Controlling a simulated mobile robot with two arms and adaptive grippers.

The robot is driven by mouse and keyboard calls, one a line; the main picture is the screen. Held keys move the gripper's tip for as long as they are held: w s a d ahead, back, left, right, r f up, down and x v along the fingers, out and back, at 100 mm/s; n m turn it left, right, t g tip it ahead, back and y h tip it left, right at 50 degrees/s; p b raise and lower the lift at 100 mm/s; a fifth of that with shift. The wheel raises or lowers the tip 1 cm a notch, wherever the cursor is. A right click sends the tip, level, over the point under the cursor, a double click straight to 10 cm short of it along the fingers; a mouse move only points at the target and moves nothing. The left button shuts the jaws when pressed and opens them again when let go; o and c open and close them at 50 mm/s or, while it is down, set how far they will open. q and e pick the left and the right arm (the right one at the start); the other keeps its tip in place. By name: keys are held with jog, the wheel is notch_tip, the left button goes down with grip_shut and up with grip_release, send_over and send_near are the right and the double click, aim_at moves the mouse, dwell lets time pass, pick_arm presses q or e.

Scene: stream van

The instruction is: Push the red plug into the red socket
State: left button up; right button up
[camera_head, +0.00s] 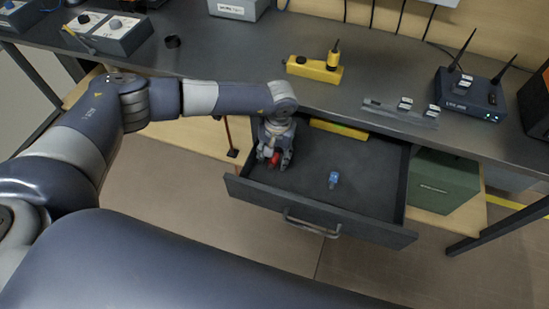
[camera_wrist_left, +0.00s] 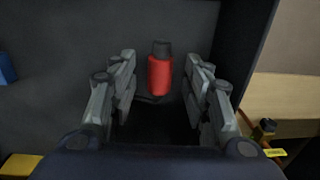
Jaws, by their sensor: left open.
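The red plug (camera_head: 274,159) lies in the left part of the open drawer and is partly hidden by my left gripper in the head view. My left gripper (camera_head: 273,163) is open and points down into the drawer around it. In the left wrist view the red plug (camera_wrist_left: 159,75), with its dark end, shows between the two open fingers (camera_wrist_left: 162,60), with gaps on both sides. I cannot make out a red socket in either view. My right gripper is not in view.
The drawer (camera_head: 318,221) also holds a blue plug (camera_head: 333,179). A yellow block (camera_head: 314,69) with an upright yellow-black piece stands on the bench above. A grey strip (camera_head: 400,112) and a black router (camera_head: 470,95) are to the right. The drawer's left wall is close to my gripper.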

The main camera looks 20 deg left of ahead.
pick_arm(q)
grip_shut()
jog(key=shift+r, duration=0.1)
